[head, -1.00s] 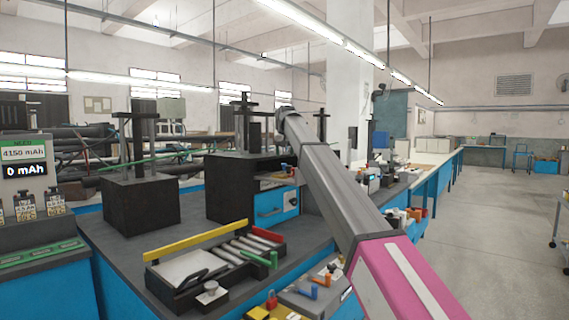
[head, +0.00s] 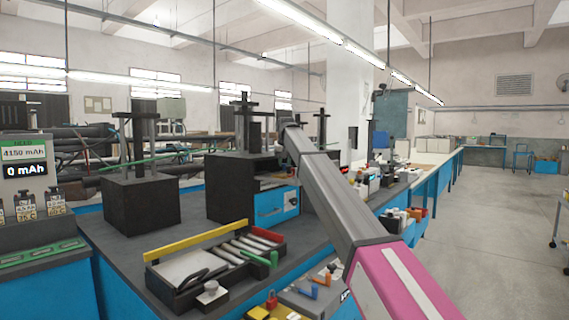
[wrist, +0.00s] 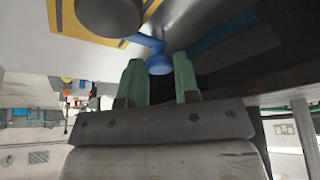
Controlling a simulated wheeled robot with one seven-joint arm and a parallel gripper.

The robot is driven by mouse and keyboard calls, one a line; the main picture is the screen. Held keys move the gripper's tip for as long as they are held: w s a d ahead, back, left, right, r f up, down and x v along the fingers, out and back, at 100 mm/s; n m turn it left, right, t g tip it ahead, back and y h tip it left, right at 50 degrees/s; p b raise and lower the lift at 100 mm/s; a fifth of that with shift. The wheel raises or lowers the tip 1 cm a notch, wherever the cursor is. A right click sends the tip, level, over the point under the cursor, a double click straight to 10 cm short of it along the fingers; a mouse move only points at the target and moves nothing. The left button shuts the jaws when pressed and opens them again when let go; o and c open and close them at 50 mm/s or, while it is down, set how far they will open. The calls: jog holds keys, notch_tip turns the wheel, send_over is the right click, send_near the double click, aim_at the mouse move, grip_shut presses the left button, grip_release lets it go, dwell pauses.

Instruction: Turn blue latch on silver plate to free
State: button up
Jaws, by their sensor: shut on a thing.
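In the wrist view my gripper (wrist: 159,80) has two green fingers, one on each side of a blue latch (wrist: 158,62). The fingers are shut on the latch's rounded end, and its thin arm runs up and left. The latch sits by a pale silver plate (wrist: 37,50) with yellow patches. A dark round knob (wrist: 108,14) is close beside the latch and covers part of the plate. In the head view my gripper is not visible; my arm crosses the middle.
In the head view a black tray (head: 160,278) with a yellow bar, rollers and green handle stands on the bench. A grey panel (head: 298,301) with small coloured handles is in front. A black box (head: 228,190) stands behind.

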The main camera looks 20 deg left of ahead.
jog(key=n, duration=0.2)
jog(key=n+y, duration=0.1)
jog(key=n, duration=0.1)
jog(key=shift+w+d+n+g+y, duration=0.1)
jog(key=shift+n+g+y, duration=0.2)
jog(key=shift+n+g, duration=0.1)
jog(key=n, duration=0.2)
jog(key=n+g, duration=0.1)
jog(key=n, duration=0.1)
jog(key=shift+w+n+g+y, duration=0.1)
jog(key=shift+n+g+y, duration=0.2)
jog(key=shift+y, duration=0.1)
jog(key=n+g, duration=0.1)
jog(key=n, duration=0.3)
jog(key=shift+w+g, duration=0.2)
jog(key=shift+g, duration=0.2)
jog(key=shift+n+g, duration=0.7)
jog(key=shift+n, duration=1.5)
jog(key=o, duration=0.9)
